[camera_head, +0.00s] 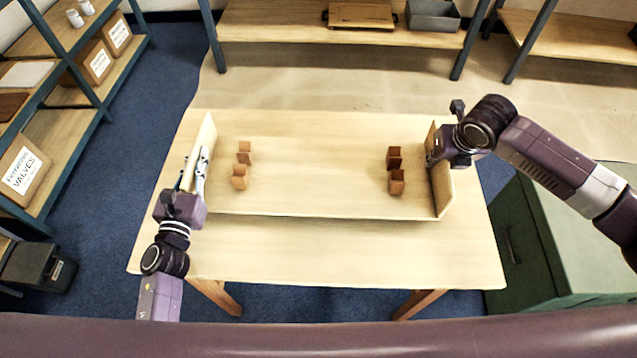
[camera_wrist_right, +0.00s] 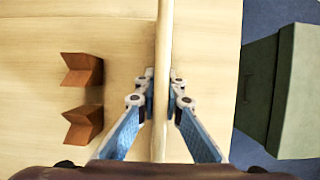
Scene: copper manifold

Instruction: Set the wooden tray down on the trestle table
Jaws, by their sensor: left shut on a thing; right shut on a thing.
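The wooden tray (camera_head: 318,205) is a pale wide board with an upright wall at each end. It is over the trestle table (camera_head: 300,258); I cannot tell whether it touches the top. My left gripper (camera_head: 198,172) is shut on the tray's left end wall. My right gripper (camera_head: 432,158) is shut on the right end wall, partly hidden by its own wrist. In the right wrist view the fingers (camera_wrist_right: 160,105) pinch the wall (camera_wrist_right: 163,60) from both sides. Small brown angled blocks stand on the tray, an orange-brown pair (camera_head: 240,182) at left and a darker pair (camera_head: 396,182) at right.
A green cabinet (camera_head: 575,235) stands close to the table's right side. Shelving with boxes (camera_head: 22,178) is at the left. A bench (camera_head: 290,28) with a grey bin (camera_head: 433,16) runs along the back. The table's front strip is bare.

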